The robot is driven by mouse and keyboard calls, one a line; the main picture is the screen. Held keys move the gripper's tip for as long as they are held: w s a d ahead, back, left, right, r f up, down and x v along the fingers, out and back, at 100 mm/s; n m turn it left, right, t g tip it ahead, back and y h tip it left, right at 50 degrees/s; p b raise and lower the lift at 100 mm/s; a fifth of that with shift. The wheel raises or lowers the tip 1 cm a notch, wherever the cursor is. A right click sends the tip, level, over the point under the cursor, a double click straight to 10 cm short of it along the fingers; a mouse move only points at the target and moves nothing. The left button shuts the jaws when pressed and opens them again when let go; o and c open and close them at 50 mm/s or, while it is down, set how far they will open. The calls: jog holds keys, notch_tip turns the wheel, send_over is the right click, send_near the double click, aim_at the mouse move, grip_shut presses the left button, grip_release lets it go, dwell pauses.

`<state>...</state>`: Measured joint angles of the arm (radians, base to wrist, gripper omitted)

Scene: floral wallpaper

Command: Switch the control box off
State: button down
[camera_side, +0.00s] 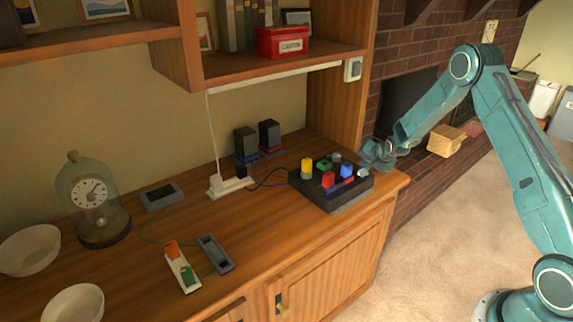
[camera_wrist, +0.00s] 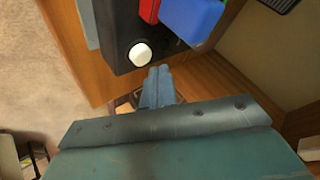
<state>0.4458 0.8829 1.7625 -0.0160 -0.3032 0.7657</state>
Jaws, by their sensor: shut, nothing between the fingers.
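The control box (camera_side: 345,196) is a dark box on the right end of the wooden counter. Yellow, green, red, blue and grey pieces stand on its top. In the wrist view its dark body (camera_wrist: 122,22) fills the upper middle, with a round white button (camera_wrist: 139,54) near its edge and red and blue pieces beyond. My gripper (camera_side: 364,160) is over the box's right end. In the wrist view my gripper (camera_wrist: 159,70) is shut and empty, its tips just beside the white button with a small apparent gap. I cannot tell whether they touch the box.
A white power strip (camera_side: 230,186) with cables and two small speakers (camera_side: 246,142) stand behind and left of the box. A glass-domed clock (camera_side: 90,195), white bowls (camera_side: 30,248) and small switch pieces (camera_side: 216,254) are farther left. The counter's right edge (camera_side: 400,178) is close to my gripper.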

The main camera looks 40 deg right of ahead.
jog(key=shift+r, duration=2.45)
jog(key=s+a+r+n+g+y, duration=0.1)
jog(key=s+a+r+n, duration=0.2)
jog(key=s+a+r, duration=0.45)
jog(key=s+a+r+n+y, duration=0.1)
jog(key=s+a+r+n, duration=0.35)
jog(key=a+r, duration=0.6)
jog(key=s+a+r+n, duration=0.1)
jog(key=s+a+n, duration=0.1)
jog(key=s, duration=0.6)
jog(key=s+a+r+n+g+y, duration=0.1)
jog(key=s+a+r+n, duration=0.1)
jog(key=s, duration=0.7)
jog(key=s+a+r+n, duration=0.1)
jog(key=s+a, duration=0.3)
jog(key=s, duration=0.5)
jog(key=shift+s+a+r+n+g+y, duration=0.2)
jog(key=shift+r+n+g+y, duration=0.15)
jog(key=shift+n, duration=0.3)
